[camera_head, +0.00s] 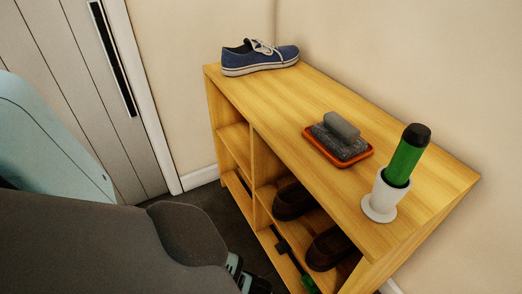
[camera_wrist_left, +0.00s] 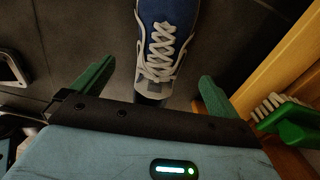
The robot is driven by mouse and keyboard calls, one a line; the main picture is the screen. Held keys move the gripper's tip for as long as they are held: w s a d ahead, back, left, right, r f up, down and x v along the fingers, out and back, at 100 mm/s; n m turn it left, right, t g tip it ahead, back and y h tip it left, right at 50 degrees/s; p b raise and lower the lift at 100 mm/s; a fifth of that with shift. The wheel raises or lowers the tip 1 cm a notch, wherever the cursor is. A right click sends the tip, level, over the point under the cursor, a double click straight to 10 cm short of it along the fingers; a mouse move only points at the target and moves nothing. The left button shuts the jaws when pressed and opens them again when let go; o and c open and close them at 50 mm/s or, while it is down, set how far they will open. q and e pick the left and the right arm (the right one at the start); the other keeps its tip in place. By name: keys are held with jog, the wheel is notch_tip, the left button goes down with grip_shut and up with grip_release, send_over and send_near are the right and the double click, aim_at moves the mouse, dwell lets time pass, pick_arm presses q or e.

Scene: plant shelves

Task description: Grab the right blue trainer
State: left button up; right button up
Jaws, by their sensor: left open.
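One blue trainer (camera_head: 260,57) with a pale sole and laces sits on the far left end of the shelf unit's top in the head view. Another blue trainer (camera_wrist_left: 166,32) with white laces shows at the top of the left wrist view, over the dark floor. My left gripper (camera_wrist_left: 155,85) is open, its green fingers apart on either side of this trainer's near end. I cannot tell whether they touch it. The head view hides this trainer and my left fingertips behind my arm. I cannot tell which trainer is the right one. My right gripper is not in view.
The wooden shelf unit (camera_head: 350,105) stands at the right, close to my left gripper. Dark shoes (camera_head: 293,200) and a green-handled brush (camera_wrist_left: 288,122) are lower down.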

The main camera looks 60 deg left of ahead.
pick_arm(q)
jog(key=shift+f+b, duration=0.8)
jog(key=shift+f, duration=0.55)
jog(key=f+b, duration=0.1)
jog(key=f, duration=0.1)
jog(key=d+f+b, duration=0.1)
jog(key=f+b, duration=0.1)
jog(key=shift+f+b, duration=0.5)
jog(key=shift+f, duration=0.05)
